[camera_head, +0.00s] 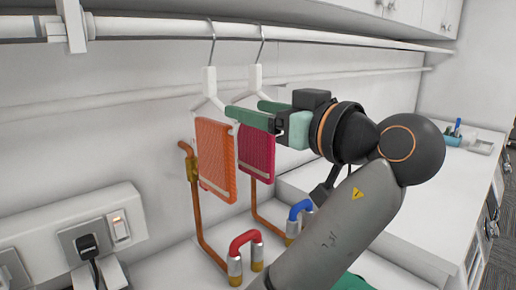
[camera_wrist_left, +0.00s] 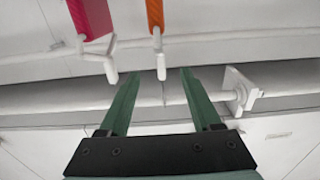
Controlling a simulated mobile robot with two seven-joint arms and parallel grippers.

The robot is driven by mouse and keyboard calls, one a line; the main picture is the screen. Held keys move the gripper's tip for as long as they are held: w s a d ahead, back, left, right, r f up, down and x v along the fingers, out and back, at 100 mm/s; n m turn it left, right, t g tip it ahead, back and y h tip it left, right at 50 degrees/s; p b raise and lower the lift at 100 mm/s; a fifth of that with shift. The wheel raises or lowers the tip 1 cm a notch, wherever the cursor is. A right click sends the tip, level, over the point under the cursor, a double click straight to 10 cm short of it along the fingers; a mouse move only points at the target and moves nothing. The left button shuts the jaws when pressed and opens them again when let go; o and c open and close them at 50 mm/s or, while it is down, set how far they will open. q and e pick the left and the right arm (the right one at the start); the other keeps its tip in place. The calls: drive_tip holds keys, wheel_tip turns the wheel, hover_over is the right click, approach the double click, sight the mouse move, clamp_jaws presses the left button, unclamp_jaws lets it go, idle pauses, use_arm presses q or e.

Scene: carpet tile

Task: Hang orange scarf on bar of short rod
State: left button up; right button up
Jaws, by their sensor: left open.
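The orange scarf (camera_head: 216,158) hangs folded from a white hanger (camera_head: 208,85), whose hook reaches up to a white rod (camera_head: 300,36). It also shows at the top of the wrist view (camera_wrist_left: 155,14). My left gripper (camera_head: 242,109) is open, with its green fingers at the hanger necks. In the wrist view, my left gripper (camera_wrist_left: 160,76) has the orange scarf's hanger (camera_wrist_left: 159,58) between its fingertips, with a gap on both sides. I cannot tell which bar is the short rod. My right gripper is not in view.
A magenta scarf (camera_head: 257,150) hangs close behind on another white hanger (camera_head: 255,78). Copper pipes with a red handle (camera_head: 246,239) and a blue handle (camera_head: 299,208) stand below. A rod bracket (camera_wrist_left: 241,91) is right of the fingers. A plugged socket panel (camera_head: 75,235) is lower left.

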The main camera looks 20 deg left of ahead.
use_arm(q)
drive_tip(key=b, duration=0.2)
approach(214, 131)
drive_tip(key=w, duration=0.2)
drive_tip(key=s+b, duration=0.1)
drive_tip(key=b, duration=0.1)
drive_tip(key=x, duration=0.3)
drive_tip(key=p+x, duration=0.1)
drive_tip(key=x, duration=0.2)
drive_tip(key=p+x, duration=0.1)
drive_tip(key=x, duration=0.3)
drive_tip(key=shift+w+f, duration=0.1)
drive_tip(key=shift+f, duration=0.2)
drive_tip(key=shift+w+a+f, duration=0.1)
drive_tip(key=shift+w+a, duration=0.3)
drive_tip(key=shift+a, duration=0.2)
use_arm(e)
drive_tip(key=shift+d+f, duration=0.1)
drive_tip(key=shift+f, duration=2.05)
use_arm(q)
clamp_jaws()
